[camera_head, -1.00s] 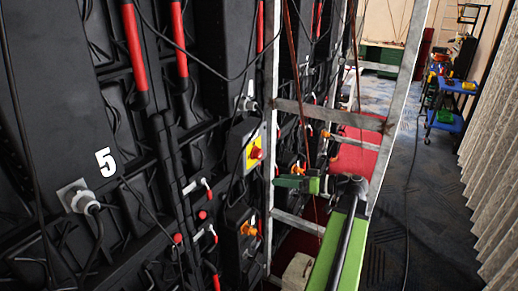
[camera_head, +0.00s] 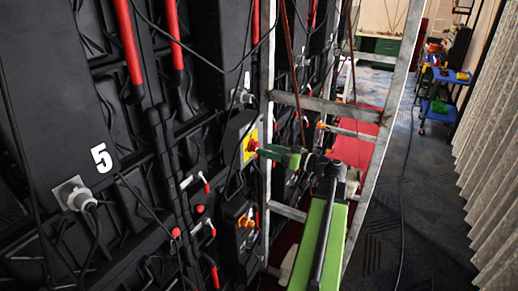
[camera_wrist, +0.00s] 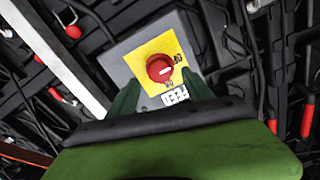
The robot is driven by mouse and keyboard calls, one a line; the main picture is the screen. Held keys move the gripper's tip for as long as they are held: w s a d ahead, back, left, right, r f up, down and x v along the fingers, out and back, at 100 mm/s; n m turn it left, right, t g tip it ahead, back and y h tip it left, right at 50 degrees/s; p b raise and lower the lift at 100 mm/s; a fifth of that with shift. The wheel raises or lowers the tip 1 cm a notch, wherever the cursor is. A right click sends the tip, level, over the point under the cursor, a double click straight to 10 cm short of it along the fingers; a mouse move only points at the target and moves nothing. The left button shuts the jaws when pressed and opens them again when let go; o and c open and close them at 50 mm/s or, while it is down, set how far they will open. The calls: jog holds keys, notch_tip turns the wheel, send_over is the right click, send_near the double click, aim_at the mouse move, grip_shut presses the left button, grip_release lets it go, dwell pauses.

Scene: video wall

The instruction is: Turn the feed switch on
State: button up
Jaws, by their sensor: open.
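The feed switch is a grey box with a yellow plate (camera_wrist: 145,55) and a round red knob (camera_wrist: 160,68), fixed to the black video wall. A label under the knob reads "FEED", upside down in the wrist view. In the head view the yellow plate (camera_head: 250,143) is partly covered by my arm's end. My gripper (camera_wrist: 162,100) is open, with green fingers on either side of the knob's lower part. In the head view my gripper (camera_head: 264,149) reaches the knob from the right. I cannot tell whether the fingers touch it.
A metal ladder frame (camera_head: 313,103) stands close around my arm. A second switch with an orange knob (camera_head: 245,222) sits below the feed switch. Loose black cables hang over the wall. A blue cart (camera_head: 440,107) stands far right on open carpet.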

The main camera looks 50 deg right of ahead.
aim_at(255, 147)
jog(key=x, duration=0.4)
jog(key=shift+c, duration=0.2)
